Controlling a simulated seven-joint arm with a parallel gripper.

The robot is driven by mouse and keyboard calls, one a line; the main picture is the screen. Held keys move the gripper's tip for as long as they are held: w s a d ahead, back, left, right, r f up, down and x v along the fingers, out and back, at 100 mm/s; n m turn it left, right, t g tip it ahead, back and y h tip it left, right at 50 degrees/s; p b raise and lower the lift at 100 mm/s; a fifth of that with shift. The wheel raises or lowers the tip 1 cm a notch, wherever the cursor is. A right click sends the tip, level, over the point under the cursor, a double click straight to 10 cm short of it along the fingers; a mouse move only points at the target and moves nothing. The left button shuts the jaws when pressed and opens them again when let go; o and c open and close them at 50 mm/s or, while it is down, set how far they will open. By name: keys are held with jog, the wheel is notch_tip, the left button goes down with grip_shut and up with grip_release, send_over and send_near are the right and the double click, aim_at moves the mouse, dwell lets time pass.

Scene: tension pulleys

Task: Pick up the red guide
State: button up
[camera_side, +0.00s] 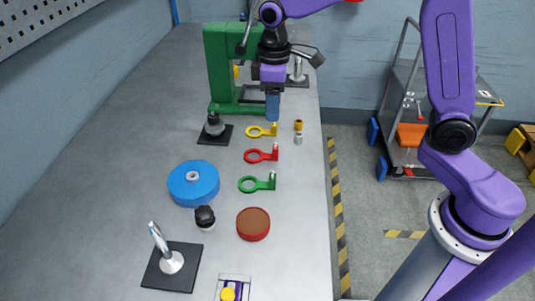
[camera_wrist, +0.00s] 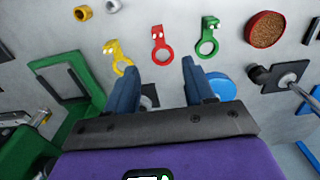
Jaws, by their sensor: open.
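The red guide (camera_side: 261,155) lies on the grey table, a ring with a short upright tab at its right end. It sits between the yellow guide (camera_side: 262,131) and the green guide (camera_side: 258,183). In the wrist view the red guide (camera_wrist: 161,46) is beyond the fingertips, between the yellow guide (camera_wrist: 117,56) and the green guide (camera_wrist: 208,38). My gripper (camera_side: 272,106) points down above the table, behind the yellow guide in the side view. In the wrist view my gripper (camera_wrist: 158,75) has its two blue fingers apart with nothing held between them.
A green frame (camera_side: 222,70) stands behind. A blue disc (camera_side: 194,183), a red round container (camera_side: 253,224), a black-capped piece (camera_side: 205,218) and a black-based stand (camera_side: 171,265) lie nearer the camera. Small yellow and metal cylinders (camera_side: 298,131) stand near the right table edge.

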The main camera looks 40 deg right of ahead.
send_near(276, 147)
jog(key=f, duration=0.5)
jog(key=shift+w+a+f, duration=0.15)
jog(key=shift+a, duration=0.2)
jog(key=shift+d+f, duration=0.15)
jog(key=shift+f, duration=1.2)
jog(key=shift+d+f, duration=0.15)
jog(key=shift+f, duration=1.15)
grip_shut()
